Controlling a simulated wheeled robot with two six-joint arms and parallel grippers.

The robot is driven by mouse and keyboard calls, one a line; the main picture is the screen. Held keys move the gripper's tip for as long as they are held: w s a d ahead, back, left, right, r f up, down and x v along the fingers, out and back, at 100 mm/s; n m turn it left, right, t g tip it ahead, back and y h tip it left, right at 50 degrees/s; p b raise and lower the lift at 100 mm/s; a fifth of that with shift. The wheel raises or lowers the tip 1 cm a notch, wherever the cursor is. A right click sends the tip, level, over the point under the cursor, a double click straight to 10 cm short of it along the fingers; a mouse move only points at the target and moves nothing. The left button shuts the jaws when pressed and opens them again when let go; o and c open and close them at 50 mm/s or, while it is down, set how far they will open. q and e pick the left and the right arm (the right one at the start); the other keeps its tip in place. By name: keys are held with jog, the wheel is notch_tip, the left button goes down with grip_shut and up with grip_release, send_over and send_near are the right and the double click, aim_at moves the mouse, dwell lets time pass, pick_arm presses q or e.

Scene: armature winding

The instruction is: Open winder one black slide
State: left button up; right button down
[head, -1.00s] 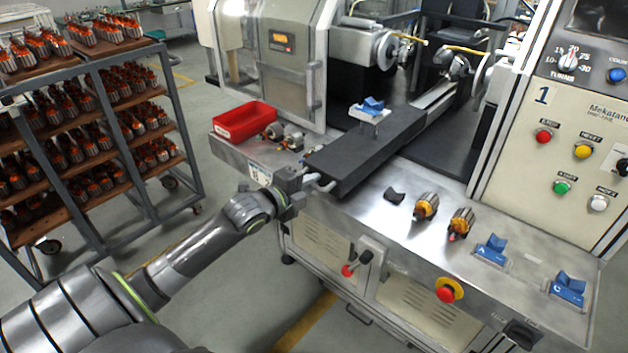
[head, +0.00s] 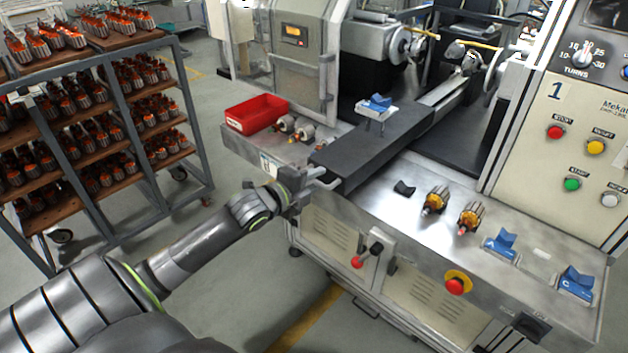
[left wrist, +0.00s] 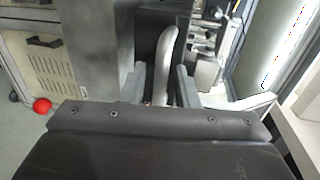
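The black slide (head: 365,150) of winder one lies along the bench top and sticks out past its front edge at the left. A blue block on a pale holder (head: 377,106) sits on it. A curved grey handle (head: 325,180) is at its near end. My left gripper (head: 303,186) is at this handle. In the left wrist view the handle (left wrist: 168,55) stands between the two fingers of the left gripper (left wrist: 161,85); the contact itself is partly hidden. The slide moves along with the gripper, so it looks shut on the handle. My right gripper is out of view.
A red bin (head: 256,114) stands left of the slide. Copper-wound armatures (head: 436,200) and blue holders (head: 500,245) lie on the bench to the right. A red knob lever (head: 358,262) is on the front. A rack of armatures (head: 100,110) stands at left.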

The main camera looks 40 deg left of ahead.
pick_arm(q)
jog(key=shift+s, duration=0.1)
jog(key=p+v, duration=0.5)
jog(key=v, duration=1.2)
jog(key=shift+p, duration=0.3)
jog(key=shift+r, duration=0.1)
